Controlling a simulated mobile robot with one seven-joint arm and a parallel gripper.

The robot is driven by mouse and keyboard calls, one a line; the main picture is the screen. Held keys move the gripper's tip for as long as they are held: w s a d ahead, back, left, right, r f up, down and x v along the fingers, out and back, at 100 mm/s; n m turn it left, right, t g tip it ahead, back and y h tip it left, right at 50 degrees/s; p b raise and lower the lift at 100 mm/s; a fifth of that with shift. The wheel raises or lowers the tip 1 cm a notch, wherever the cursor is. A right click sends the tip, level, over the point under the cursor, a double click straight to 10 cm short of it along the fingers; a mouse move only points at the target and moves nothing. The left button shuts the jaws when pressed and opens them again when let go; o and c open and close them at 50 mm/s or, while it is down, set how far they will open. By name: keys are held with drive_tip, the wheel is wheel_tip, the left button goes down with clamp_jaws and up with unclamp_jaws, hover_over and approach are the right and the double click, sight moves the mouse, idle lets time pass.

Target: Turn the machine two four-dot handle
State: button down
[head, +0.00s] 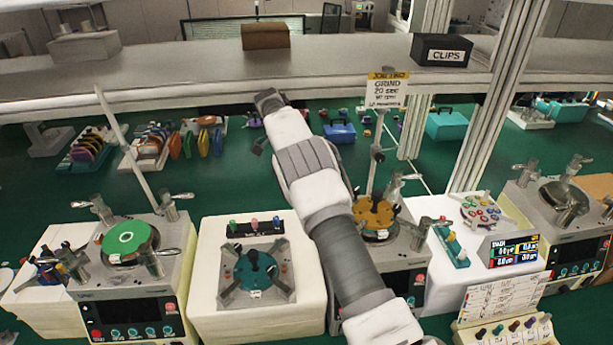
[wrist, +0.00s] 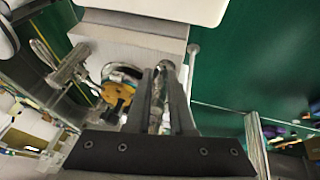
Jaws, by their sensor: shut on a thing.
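The middle machine (head: 405,275) carries an orange lobed piece (head: 375,214) on its round plate, which also shows in the wrist view (wrist: 116,94). Metal clamp handles stand at its right side, one at the back (head: 396,186) and one in front (head: 421,234). My arm covers the machine's left part. In the wrist view my gripper (wrist: 162,72) has its fingers close together around a metal handle (wrist: 157,98) beside the orange piece. Another metal T-shaped handle (wrist: 70,66) stands apart to the left. No dot marks are readable. My gripper is hidden in the head view.
A machine with a green disc (head: 126,238) stands left and another grey machine (head: 563,200) right. A white fixture block (head: 205,260) and a colour-dot tray (head: 481,211) flank the middle machine. A sign post (head: 377,150) rises behind it. A shelf (head: 180,75) crosses above.

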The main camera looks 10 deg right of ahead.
drive_tip(key=shift+r, duration=0.1)
drive_tip(key=c, duration=0.8)
unclamp_jaws()
wheel_tip(320, 180, up, 4)
drive_tip(key=shift+d+r+b, duration=0.1)
drive_tip(key=shift+d+b, duration=0.05)
drive_tip(key=shift+b, duration=0.45)
drive_tip(key=s+d+r+b, duration=0.1)
drive_tip(key=d+r, duration=0.1)
drive_tip(key=d, duration=0.1)
drive_tip(key=s+d+r+b, duration=0.1)
drive_tip(key=s+d+r, duration=0.1)
drive_tip(key=d, duration=0.1)
drive_tip(key=s+d+r+b, duration=0.2)
drive_tip(key=d, duration=0.2)
drive_tip(key=shift+s+d+r, duration=0.1)
drive_tip(key=shift+s+r, duration=0.05)
drive_tip(key=shift+r, duration=0.2)
